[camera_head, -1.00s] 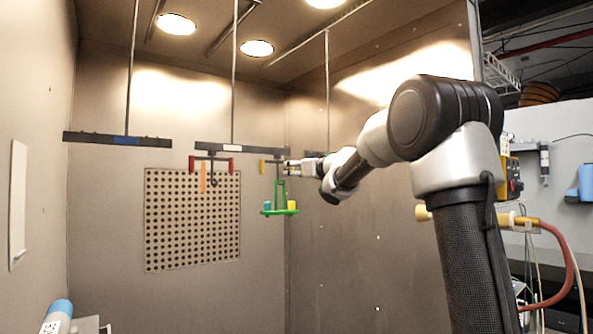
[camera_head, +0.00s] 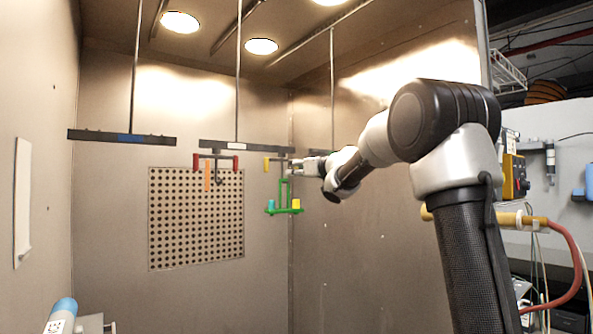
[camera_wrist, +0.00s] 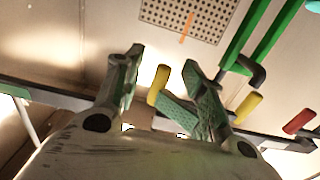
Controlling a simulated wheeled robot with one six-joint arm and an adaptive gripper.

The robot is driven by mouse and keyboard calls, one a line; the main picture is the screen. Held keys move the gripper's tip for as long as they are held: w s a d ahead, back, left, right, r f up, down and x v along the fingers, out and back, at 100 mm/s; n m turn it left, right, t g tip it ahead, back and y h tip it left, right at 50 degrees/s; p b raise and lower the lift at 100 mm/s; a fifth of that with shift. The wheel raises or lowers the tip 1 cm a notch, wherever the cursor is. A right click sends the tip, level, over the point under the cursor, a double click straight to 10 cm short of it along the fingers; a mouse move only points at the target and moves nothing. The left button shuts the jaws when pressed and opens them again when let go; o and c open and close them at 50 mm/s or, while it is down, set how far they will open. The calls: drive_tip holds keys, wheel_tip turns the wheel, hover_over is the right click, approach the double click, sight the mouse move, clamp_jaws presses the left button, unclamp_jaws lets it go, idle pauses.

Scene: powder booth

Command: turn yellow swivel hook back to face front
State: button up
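The yellow-ended swivel hook hangs under the dark bar; its left yellow end (camera_head: 266,164) shows in the head view. In the wrist view one yellow end (camera_wrist: 158,84) lies between my fingers, nearer the right finger, and the other yellow end (camera_wrist: 247,107) is outside that finger. Its black hook (camera_wrist: 248,68) carries a green rack (camera_head: 284,210), which holds a blue and a yellow piece. My gripper (camera_head: 291,166) is at the hook's right side. Its fingers (camera_wrist: 165,85) are apart; contact with the yellow end cannot be told.
A red-ended hook (camera_head: 236,163) with an orange strip (camera_head: 207,178) hangs close on the left. The dark overhead bar (camera_head: 245,147) runs just above. Another dark bar (camera_head: 120,137) hangs farther left. A perforated panel (camera_head: 195,220) is on the back wall. The space below is open.

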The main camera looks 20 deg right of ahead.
drive_tip(key=v, duration=0.8)
idle(0.4)
